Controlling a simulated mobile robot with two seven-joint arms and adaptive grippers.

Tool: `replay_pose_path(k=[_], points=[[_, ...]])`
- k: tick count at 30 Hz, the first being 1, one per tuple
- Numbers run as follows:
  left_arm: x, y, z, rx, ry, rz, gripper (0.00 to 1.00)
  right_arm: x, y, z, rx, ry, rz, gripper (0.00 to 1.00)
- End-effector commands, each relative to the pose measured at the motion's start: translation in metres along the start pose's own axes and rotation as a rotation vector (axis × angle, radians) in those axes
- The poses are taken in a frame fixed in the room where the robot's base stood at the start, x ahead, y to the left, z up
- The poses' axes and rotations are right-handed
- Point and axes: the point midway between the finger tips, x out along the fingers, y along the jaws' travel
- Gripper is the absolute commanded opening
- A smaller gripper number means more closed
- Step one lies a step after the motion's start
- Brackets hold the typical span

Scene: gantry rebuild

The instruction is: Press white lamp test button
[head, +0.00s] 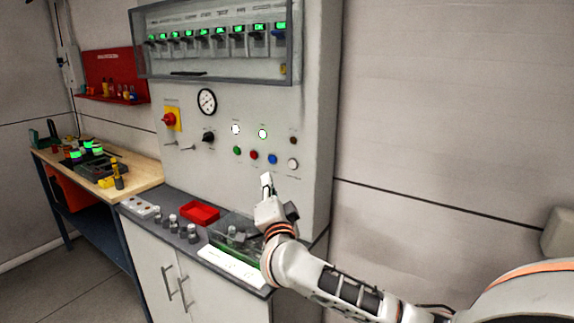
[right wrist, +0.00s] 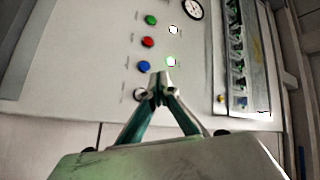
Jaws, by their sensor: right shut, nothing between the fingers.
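The white button (head: 293,163) is at the right end of the lower row of buttons on the grey control panel (head: 240,185). In the right wrist view the white button (right wrist: 139,94) shows beside my left-hand finger, partly covered by it. My right gripper (head: 267,179) is shut and empty, in front of the panel, below and left of the white button in the head view. Its closed fingertips (right wrist: 160,76) appear near the blue button in the right wrist view. I cannot tell the gap to the panel. My left gripper is not in view.
Green (head: 237,150), red (head: 254,155) and blue (head: 273,159) buttons share the row. Above are a lit white lamp (head: 235,129), a lit green lamp (head: 262,134) and a dark lamp (head: 293,140). A counter (head: 175,217) with a red tray (head: 200,214) juts out below.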

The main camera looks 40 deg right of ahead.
Motion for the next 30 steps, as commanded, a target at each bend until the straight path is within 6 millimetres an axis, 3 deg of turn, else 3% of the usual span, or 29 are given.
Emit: replay_pose_path(k=[8, 14, 23, 30], points=[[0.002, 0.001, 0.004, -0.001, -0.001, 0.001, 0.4, 0.003, 0.003, -0.002, -0.001, 0.003, -0.003, 0.0], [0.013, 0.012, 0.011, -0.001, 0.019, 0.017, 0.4, 0.015, 0.016, -0.01, -0.003, 0.004, -0.004, 0.0], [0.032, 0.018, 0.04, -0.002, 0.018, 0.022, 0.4, 0.042, 0.036, -0.028, -0.004, 0.002, 0.0, 0.0], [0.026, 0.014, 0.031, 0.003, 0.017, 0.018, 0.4, 0.058, 0.04, -0.043, -0.003, 0.002, -0.003, 0.0]])
